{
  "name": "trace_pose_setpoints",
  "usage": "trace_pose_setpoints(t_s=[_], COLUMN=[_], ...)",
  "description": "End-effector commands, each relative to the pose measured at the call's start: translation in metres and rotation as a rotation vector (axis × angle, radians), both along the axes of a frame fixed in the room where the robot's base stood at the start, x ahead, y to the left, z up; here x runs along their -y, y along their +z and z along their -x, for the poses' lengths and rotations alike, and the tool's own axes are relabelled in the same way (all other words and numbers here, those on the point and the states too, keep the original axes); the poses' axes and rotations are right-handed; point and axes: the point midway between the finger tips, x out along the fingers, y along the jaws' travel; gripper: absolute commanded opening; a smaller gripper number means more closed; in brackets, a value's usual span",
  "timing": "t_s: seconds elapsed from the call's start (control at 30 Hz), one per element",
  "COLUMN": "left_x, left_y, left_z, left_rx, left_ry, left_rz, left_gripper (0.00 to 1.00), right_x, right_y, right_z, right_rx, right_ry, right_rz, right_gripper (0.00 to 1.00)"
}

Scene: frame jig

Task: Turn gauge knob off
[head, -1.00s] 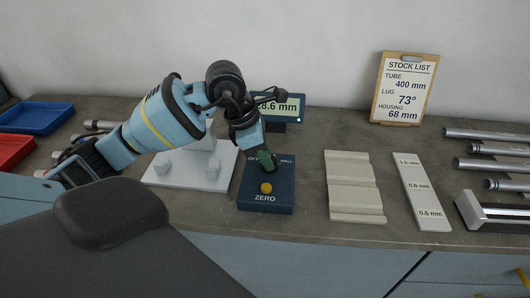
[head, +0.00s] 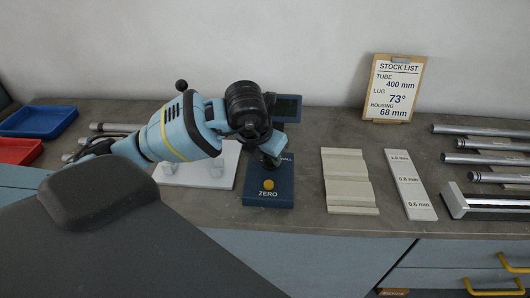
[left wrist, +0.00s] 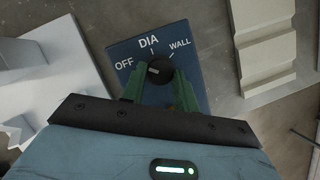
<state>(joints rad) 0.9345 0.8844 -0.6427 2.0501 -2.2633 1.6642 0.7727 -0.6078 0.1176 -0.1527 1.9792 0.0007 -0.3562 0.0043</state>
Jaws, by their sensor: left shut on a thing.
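The gauge's dark blue box (head: 282,192) stands on the bench, with a yellow ZERO button (head: 268,184) at its front. Its display (head: 287,107) behind looks dark, with no reading visible. In the left wrist view the black round knob (left wrist: 158,70) sits among the labels OFF, DIA and WALL. The light mark on the knob appears to point toward the OFF side. My left gripper (left wrist: 160,78) has its green fingers shut on the knob from both sides. In the head view my left gripper (head: 271,158) hides the knob. My right gripper is not in view.
A white fixture plate (head: 225,178) is close left of the gauge. A beige grooved block (head: 348,182) and a white step strip (head: 410,185) lie to the right, then metal tubes (head: 480,132). A stock list clipboard (head: 396,88) leans at the back. Blue (head: 38,121) and red (head: 18,151) trays stand left.

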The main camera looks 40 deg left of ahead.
Motion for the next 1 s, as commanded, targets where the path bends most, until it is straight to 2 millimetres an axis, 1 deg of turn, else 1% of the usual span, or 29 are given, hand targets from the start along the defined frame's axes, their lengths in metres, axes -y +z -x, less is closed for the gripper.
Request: trace_pose_setpoints(t_s=[0.03, 0.1, 0.37, 0.87, 0.9, 1.0], left_x=[0.0011, 0.0014, 0.0018, 0.0018, 0.0018, 0.0018], left_y=[0.0016, 0.0014, -0.0002, -0.0018, -0.0019, -0.0017], left_z=[0.0006, 0.0005, 0.0005, 0.0005, 0.0005, 0.0005], left_rx=[-0.001, -0.001, -0.003, -0.005, -0.006, -0.005], left_ry=[0.027, 0.065, 0.151, 0.171, 0.171, 0.171], left_rz=[0.0, 0.0, 0.0, 0.0, 0.0, 0.0], left_gripper=[0.07, 0.07, 0.07, 0.07, 0.31, 0.44], right_x=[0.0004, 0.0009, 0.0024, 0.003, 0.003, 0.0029], right_y=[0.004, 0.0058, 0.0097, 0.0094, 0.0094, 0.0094], right_z=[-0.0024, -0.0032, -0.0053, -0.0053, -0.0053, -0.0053], right_rx=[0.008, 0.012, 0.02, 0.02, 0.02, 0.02], right_ry=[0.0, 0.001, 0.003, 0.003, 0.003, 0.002], right_rz=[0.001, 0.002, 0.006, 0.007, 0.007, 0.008], right_gripper=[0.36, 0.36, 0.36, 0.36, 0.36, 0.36])
